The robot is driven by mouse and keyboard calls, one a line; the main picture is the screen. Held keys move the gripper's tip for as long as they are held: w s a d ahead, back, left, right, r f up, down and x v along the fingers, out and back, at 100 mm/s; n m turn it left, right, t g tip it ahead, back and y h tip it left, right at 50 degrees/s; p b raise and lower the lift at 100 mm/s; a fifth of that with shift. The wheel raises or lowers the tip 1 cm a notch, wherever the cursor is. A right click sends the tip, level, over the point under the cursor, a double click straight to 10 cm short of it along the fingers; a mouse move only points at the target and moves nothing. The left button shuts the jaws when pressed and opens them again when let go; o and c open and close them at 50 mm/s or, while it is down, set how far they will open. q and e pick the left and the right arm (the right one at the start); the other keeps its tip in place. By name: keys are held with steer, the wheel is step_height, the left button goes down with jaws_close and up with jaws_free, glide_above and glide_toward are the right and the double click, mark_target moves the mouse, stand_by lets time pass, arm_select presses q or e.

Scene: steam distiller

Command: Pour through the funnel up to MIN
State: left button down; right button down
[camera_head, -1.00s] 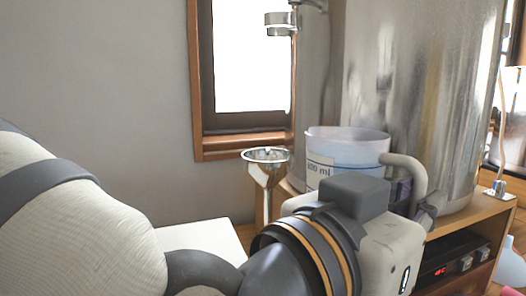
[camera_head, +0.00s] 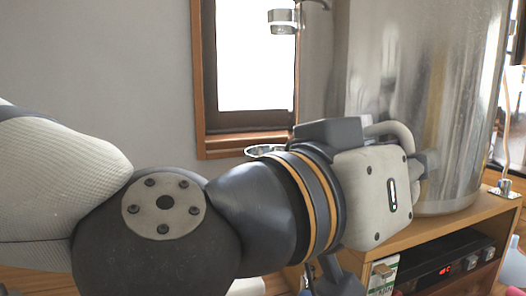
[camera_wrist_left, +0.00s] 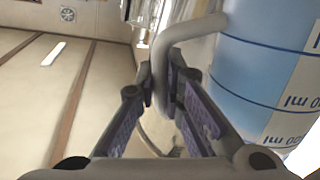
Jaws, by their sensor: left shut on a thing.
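My left gripper (camera_wrist_left: 165,78) is shut on the pale curved handle (camera_wrist_left: 158,52) of the measuring jug. My right gripper is not in view.
A large steel vessel (camera_head: 425,80) stands on the wooden shelf (camera_head: 440,219), right behind the gripper. A steel spout (camera_head: 284,20) hangs before the window, above the funnel.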

mark_target(377, 126)
arm_select(q)
steer(key=shift+w+r, duration=0.1)
steer(key=shift+r, duration=0.1)
steer(key=shift+w, duration=0.1)
steer(key=shift+w+a+r+n, duration=0.1)
steer(key=shift+r+n, duration=0.25)
steer(key=shift+n, duration=0.05)
steer(key=shift+w+a+r+n+b, duration=0.35)
steer(key=shift+w+a+n, duration=0.15)
steer(key=shift+w+n, duration=0.3)
stand_by(0.5)
steer(key=shift+r, duration=0.1)
steer(key=shift+w+a+r+n, duration=0.3)
steer(key=shift+w+r+n, duration=0.1)
steer(key=shift+r+n, duration=0.15)
steer(key=shift+w+a+r+n, duration=0.2)
steer(key=shift+w+r+n, duration=0.15)
steer(key=shift+r, duration=0.15)
stand_by(0.4)
steer(key=shift+w+a+r+n+p, duration=0.3)
steer(key=shift+w+r+n, duration=0.15)
steer(key=shift+r+n, duration=0.35)
steer(key=shift+w+a+r+n+p, duration=0.15)
steer(key=shift+w+a+r+n, duration=0.2)
steer(key=shift+r+n, duration=0.4)
stand_by(2.9)
